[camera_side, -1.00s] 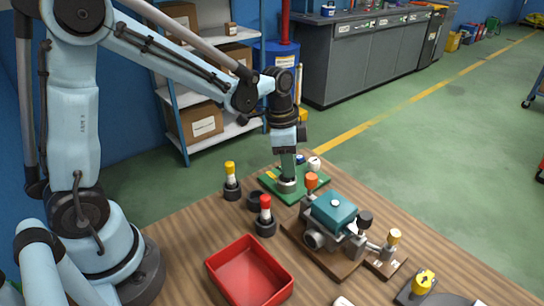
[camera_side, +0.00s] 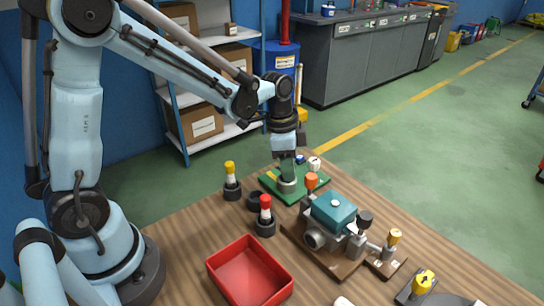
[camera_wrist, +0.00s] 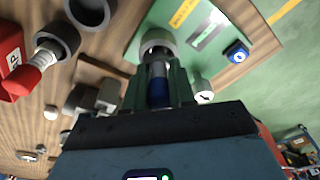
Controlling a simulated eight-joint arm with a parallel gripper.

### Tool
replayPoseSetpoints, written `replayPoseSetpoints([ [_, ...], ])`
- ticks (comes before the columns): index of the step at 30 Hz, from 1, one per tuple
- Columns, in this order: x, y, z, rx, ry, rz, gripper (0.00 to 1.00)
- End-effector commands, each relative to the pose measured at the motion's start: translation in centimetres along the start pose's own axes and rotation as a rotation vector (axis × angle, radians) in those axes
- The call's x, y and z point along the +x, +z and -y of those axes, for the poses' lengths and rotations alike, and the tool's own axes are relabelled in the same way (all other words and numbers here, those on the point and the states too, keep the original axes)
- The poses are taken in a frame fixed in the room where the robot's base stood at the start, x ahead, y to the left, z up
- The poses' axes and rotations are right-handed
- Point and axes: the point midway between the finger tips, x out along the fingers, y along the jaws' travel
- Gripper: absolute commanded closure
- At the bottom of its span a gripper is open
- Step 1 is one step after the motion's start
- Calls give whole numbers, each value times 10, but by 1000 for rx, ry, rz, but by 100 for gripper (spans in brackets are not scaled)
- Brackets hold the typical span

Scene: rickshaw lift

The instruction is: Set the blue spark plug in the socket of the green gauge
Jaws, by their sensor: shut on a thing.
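My gripper (camera_wrist: 158,84) points down and is shut on the blue spark plug (camera_wrist: 158,92). The plug is upright between the fingers, with its blue top toward the wrist and a pale part beyond. The green gauge (camera_side: 269,182) is a flat green plate at the far part of the table. Its grey round socket (camera_side: 287,187) lies right under my gripper. In the wrist view the socket (camera_wrist: 153,37) lines up with the plug, whose lower end is at the socket's mouth. How deep it sits is hidden. In the side view my fingers (camera_side: 287,167) cover the plug.
A yellow-topped plug (camera_side: 231,181) and a red-topped plug (camera_side: 265,216) stand in black holders nearby, with an empty black ring (camera_side: 254,200) between. A teal-topped engine (camera_side: 333,211) is close on the right. A red tray (camera_side: 249,271) lies in front. A white knob (camera_side: 314,163) stands beside the gauge.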

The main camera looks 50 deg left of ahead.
Motion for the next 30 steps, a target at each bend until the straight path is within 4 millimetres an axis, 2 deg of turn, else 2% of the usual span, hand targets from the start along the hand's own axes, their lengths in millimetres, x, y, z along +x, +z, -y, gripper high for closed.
replayPoseSetpoints([
  [30, 5, 1, 0, 0, 0, 0, 100],
])
